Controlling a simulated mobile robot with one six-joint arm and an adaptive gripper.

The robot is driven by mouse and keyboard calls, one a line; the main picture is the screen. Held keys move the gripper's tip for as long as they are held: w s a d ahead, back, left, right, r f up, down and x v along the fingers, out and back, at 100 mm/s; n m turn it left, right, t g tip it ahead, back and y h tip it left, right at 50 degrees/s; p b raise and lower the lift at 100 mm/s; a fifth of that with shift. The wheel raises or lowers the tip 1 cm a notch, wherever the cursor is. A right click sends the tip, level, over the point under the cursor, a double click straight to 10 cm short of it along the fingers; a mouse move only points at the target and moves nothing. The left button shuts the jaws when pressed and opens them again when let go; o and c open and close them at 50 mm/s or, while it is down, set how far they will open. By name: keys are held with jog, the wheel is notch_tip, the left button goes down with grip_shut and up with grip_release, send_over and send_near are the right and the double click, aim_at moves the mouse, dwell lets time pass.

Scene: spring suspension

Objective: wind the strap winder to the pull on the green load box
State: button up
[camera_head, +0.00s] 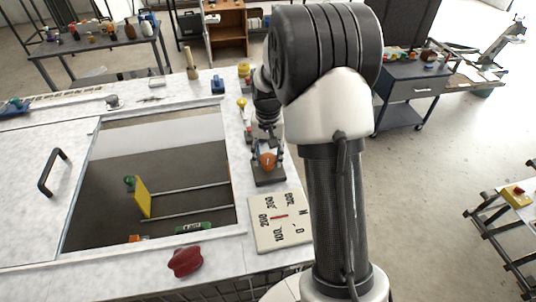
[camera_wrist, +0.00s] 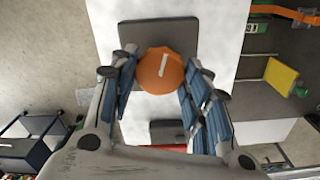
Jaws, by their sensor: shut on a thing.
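The strap winder is an orange knob (camera_head: 267,161) on a dark base plate (camera_head: 269,177), on the bench right of the opening. In the wrist view the knob (camera_wrist: 160,70) shows a white line on its top. My gripper (camera_head: 267,150) is shut on the knob, blue-padded fingers on its two sides. A green box (camera_head: 195,228) with a light label sits low in the opening; part of it also shows in the wrist view (camera_wrist: 259,28). A pale dial plate (camera_head: 282,222) with numbers, an N and a red needle lies in front of the winder.
A yellow plate (camera_head: 142,197) stands by two rails in the opening. A dark red object (camera_head: 185,261) lies at the bench's front edge. A blue object (camera_head: 218,85) and a wooden-handled tool (camera_head: 192,66) stand behind.

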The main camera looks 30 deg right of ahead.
aim_at(268, 158)
jog(key=o, duration=1.1)
jog(key=shift+c, duration=0.2)
notch_tip(268, 158, up, 12)
